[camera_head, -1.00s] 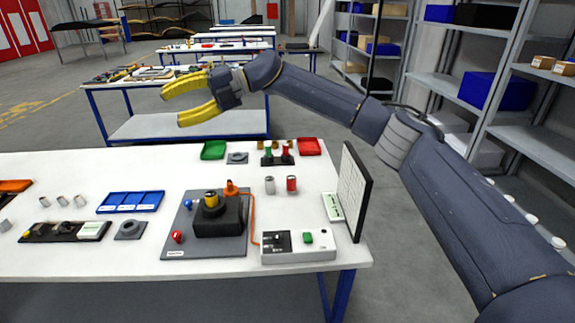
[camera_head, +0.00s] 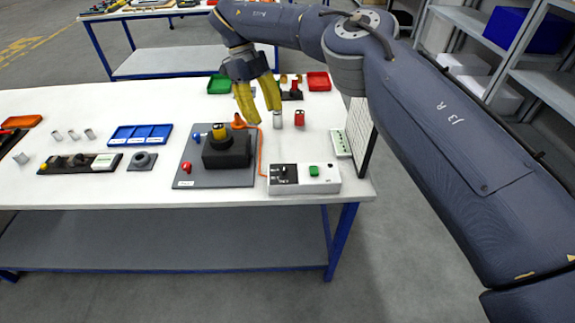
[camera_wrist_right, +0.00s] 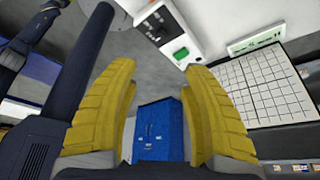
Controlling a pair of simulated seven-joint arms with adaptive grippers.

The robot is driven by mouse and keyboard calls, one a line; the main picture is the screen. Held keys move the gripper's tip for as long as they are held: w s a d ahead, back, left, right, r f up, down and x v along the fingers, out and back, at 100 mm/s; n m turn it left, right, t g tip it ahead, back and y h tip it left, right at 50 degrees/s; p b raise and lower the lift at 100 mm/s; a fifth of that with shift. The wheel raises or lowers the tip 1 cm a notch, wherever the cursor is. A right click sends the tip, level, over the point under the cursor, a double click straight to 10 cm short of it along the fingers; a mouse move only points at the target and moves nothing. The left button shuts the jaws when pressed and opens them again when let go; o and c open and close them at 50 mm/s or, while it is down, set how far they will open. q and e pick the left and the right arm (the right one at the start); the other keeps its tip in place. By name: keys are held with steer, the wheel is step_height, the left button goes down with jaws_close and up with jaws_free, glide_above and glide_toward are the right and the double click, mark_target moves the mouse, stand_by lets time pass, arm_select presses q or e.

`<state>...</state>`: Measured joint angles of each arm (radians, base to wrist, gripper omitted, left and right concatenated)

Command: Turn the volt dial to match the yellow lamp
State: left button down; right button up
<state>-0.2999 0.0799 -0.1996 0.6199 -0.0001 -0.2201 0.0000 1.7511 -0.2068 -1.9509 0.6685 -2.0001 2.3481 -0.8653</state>
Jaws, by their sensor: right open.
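A white box (camera_head: 320,182) stands at the table's front right. It has a black dial-like control (camera_head: 284,174) on its left part and a green button (camera_head: 314,171). The box also shows in the right wrist view (camera_wrist_right: 186,18). Its markings are too small to read. A small yellow round piece (camera_head: 43,167) sits on the black panel at the left; I cannot tell whether it is the lamp. My right gripper (camera_head: 263,111) points down with yellow fingers apart, behind and left of the white box. It is open in the wrist view (camera_wrist_right: 165,85). My left gripper is out of view.
A grey plate (camera_head: 240,180) carries a black block with a yellow top (camera_head: 219,130). An orange cable runs beside it. An upright grid board (camera_head: 362,138) edges the right side. The front table strip is clear.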

mark_target(283, 167)
steer(key=x, duration=1.7)
steer(key=shift+s+d, duration=0.15)
jaws_close()
steer(key=shift+f, duration=0.1)
